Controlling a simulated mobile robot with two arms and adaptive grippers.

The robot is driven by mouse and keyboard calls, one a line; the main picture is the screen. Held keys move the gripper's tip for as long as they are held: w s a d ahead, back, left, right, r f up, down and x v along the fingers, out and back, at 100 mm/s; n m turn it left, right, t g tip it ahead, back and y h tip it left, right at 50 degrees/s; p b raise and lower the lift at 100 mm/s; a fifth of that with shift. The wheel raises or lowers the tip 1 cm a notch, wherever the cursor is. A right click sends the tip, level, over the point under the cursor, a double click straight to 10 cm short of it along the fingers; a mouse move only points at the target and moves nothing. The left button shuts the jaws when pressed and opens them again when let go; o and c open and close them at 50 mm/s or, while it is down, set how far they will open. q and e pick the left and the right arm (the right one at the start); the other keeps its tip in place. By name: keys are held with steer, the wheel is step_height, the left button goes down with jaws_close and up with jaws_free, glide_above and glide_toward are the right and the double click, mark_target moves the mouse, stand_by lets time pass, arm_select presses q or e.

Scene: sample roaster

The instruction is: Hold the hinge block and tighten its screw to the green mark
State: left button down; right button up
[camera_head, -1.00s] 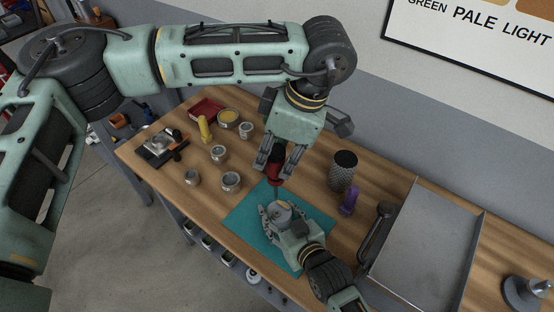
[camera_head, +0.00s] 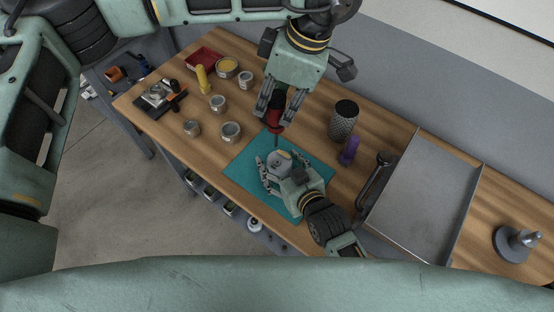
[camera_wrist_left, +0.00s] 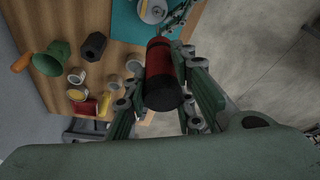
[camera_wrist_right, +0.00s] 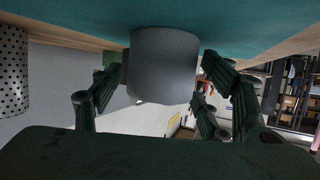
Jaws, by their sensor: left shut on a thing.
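The grey round hinge block (camera_head: 277,166) sits on a teal mat (camera_head: 240,168); a yellowish patch shows on its top. It also shows in the left wrist view (camera_wrist_left: 152,11) and, from the side, in the right wrist view (camera_wrist_right: 165,65). My left gripper (camera_head: 273,102) is shut on a red and black screwdriver (camera_wrist_left: 160,72), held shaft-down with its tip at or just above the block; contact is unclear. My right gripper (camera_wrist_right: 165,78) has its fingers on both sides of the block, seemingly with slight gaps. I cannot make out the screw or a green mark.
A dark mesh cup (camera_head: 343,120) and a purple object (camera_head: 349,150) stand right of the mat. A metal tray (camera_head: 425,205) lies further right. Several small tins, a yellow object (camera_head: 202,78) and a red tray (camera_head: 203,59) are at left.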

stand_by(0.3)
steer(key=v, duration=1.2)
steer(key=shift+f, duration=0.1)
